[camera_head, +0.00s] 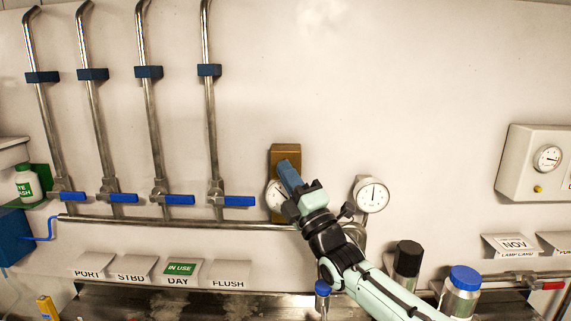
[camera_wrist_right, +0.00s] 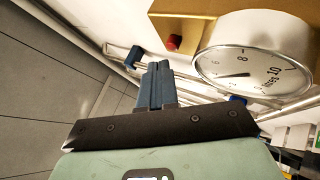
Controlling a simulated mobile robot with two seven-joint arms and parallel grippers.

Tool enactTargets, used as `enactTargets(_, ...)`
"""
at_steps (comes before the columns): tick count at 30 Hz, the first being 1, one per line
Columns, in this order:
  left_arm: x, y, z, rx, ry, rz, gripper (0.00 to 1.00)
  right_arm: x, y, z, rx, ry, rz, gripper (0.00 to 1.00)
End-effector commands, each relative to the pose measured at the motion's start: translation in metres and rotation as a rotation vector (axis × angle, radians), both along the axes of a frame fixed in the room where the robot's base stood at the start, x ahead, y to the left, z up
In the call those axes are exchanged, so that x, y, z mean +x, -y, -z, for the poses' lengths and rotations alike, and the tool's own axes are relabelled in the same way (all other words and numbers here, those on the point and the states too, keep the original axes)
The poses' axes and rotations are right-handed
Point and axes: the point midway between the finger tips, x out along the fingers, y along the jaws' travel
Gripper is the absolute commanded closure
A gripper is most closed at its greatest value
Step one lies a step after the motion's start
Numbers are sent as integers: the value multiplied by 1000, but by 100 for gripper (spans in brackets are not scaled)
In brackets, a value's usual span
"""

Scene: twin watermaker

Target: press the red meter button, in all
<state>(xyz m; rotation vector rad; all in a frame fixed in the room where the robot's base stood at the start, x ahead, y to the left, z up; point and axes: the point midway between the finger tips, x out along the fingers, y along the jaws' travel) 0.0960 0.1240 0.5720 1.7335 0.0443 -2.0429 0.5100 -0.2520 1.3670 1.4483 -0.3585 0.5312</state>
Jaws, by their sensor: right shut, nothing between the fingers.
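The red meter button (camera_wrist_right: 173,43) shows in the right wrist view, on the side of a brass-coloured meter block (camera_wrist_right: 185,22). A round white dial (camera_wrist_right: 250,55) with a needle and the word "litres" sits beside it. My right gripper (camera_wrist_right: 158,70) is shut and empty, its blue fingertips a little short of the button in the picture; I see no contact. In the head view my right gripper (camera_head: 284,168) covers part of the brown meter block (camera_head: 285,150) and dial (camera_head: 275,193), and the button is hidden there. My left gripper is not in view.
Several steel pipes with blue-handled valves (camera_head: 125,198) stand left of the meter. A second gauge (camera_head: 372,194) is close on the right. Below are label cards (camera_head: 180,270), a black-capped bottle (camera_head: 407,262) and a blue-capped bottle (camera_head: 463,283). The wall above is clear.

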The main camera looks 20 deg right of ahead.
Motion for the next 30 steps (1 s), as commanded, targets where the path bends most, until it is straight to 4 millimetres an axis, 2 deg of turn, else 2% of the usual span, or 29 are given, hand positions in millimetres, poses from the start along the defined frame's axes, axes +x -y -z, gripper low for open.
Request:
enactTargets(7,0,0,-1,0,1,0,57,7,3,0,1,0,-1,100)
enactTargets(30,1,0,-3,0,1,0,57,12,6,0,0,-1,0,100)
